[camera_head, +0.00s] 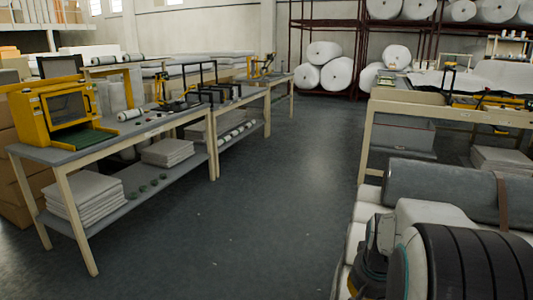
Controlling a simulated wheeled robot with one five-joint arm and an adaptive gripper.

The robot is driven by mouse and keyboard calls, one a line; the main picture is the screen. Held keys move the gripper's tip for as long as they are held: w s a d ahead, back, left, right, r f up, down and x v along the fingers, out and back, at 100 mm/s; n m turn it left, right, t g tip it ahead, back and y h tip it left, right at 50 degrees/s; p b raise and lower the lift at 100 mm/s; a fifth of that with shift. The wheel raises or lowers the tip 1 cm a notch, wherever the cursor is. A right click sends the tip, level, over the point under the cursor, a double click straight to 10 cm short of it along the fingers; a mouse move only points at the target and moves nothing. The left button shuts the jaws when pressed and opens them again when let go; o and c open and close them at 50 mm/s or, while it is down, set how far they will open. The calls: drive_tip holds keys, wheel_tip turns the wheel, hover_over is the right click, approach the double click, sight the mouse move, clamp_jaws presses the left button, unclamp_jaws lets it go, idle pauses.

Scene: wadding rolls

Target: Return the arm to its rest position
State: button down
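Parts of my own arm show at the lower right. A large black ribbed link with white and teal trim is close to the camera, cut off by the frame edge. A smaller grey-and-dark jointed part with a teal ring stands just left of it. I cannot make out my gripper's fingers anywhere in this view, so its state and anything it might hold are hidden.
A dark grey roll (430,188) with a brown strap lies close behind my arm, with white rolls beside it. A workbench (385,128) stands behind. On the left, a bench (92,148) holds a yellow machine (45,118). The grey floor (280,190) between is clear.

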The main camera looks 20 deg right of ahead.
drive_tip(key=s+a+r+n+y+p, duration=0.1)
drive_tip(key=s+a+r+n+p, duration=0.3)
drive_tip(key=a+r, duration=0.5)
drive_tip(key=s+a+r+n+p, duration=0.5)
drive_tip(key=a+r+p, duration=0.4)
drive_tip(key=a, duration=0.2)
drive_tip(key=shift+s+r+t+y, duration=0.3)
drive_tip(key=shift+r+t+y, duration=0.05)
drive_tip(key=shift+t+y, duration=0.05)
